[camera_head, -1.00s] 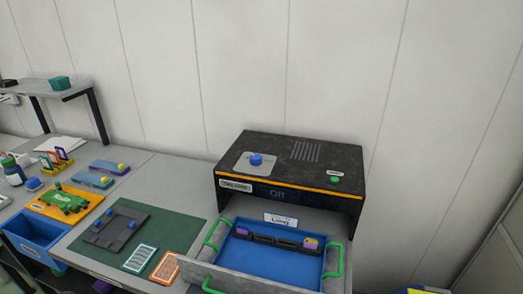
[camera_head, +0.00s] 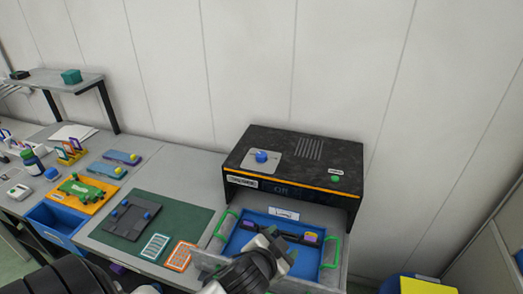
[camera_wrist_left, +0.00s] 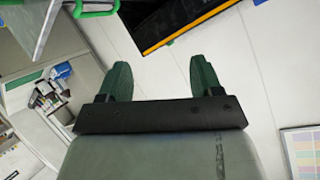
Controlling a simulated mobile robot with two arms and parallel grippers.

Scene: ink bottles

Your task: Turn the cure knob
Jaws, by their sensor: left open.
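The blue cure knob (camera_head: 261,157) sits on a light grey plate on top of the black curing box (camera_head: 310,150), which has an orange front edge. A dark display with small lettering is on the front. My left gripper (camera_head: 281,245) is over the pulled-out drawer in front of the box, below the knob in the picture and apart from it. In the left wrist view its green fingers (camera_wrist_left: 160,80) are spread with nothing between them. That view shows the box's dark front and orange edge (camera_wrist_left: 185,22), but no knob. My right gripper is not in view.
A green button (camera_head: 335,179) is on the box's top. A green mat (camera_head: 180,222) with a dark plate lies left. A yellow-topped object (camera_head: 428,286) stands lower right.

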